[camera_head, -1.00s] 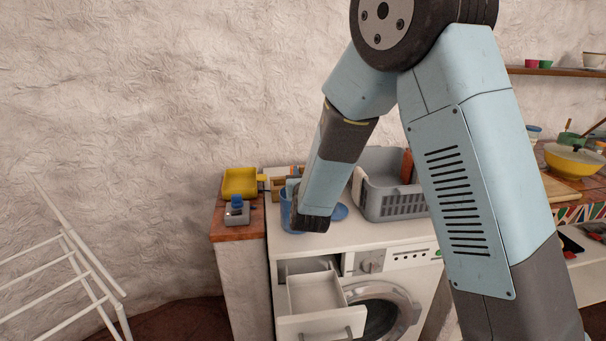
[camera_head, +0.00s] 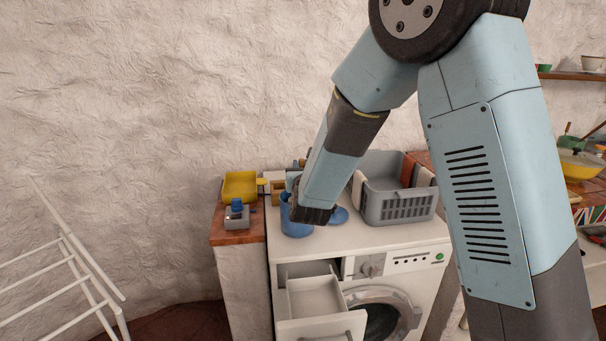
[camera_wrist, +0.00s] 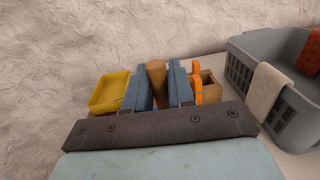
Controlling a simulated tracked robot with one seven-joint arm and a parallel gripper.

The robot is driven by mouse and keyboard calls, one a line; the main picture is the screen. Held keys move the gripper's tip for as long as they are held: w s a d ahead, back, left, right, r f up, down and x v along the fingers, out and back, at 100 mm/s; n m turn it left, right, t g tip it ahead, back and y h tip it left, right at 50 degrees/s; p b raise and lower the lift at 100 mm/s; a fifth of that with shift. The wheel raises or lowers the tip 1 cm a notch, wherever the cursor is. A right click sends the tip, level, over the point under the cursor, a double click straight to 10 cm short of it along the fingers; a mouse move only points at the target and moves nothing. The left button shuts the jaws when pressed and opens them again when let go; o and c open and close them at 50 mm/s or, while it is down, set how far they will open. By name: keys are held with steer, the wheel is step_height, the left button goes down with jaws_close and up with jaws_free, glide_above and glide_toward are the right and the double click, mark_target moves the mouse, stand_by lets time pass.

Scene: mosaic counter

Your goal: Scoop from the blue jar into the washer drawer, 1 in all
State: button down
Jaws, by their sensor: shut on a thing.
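The blue jar (camera_head: 295,223) stands at the front left of the washer top, partly hidden by my gripper. My gripper (camera_wrist: 158,82) is shut on the brown wooden handle (camera_wrist: 156,74) of what looks like the scoop. The handle stands up between the fingers in the wrist view. In the head view my gripper is over or just beside the jar; the scoop's bowl is hidden. A round blue lid (camera_head: 339,215) lies right of the jar. The washer drawer (camera_head: 312,307) is pulled out below, and its visible inside looks empty.
A grey basket (camera_head: 400,208) with cloths stands right of the jar. A yellow tray (camera_head: 240,185) and a small grey device (camera_head: 237,217) sit on the wooden-topped ledge at left. A white drying rack (camera_head: 85,270) stands further left.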

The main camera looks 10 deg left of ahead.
steer(key=shift+r, duration=3.65)
steer(key=shift+s+d, duration=0.1)
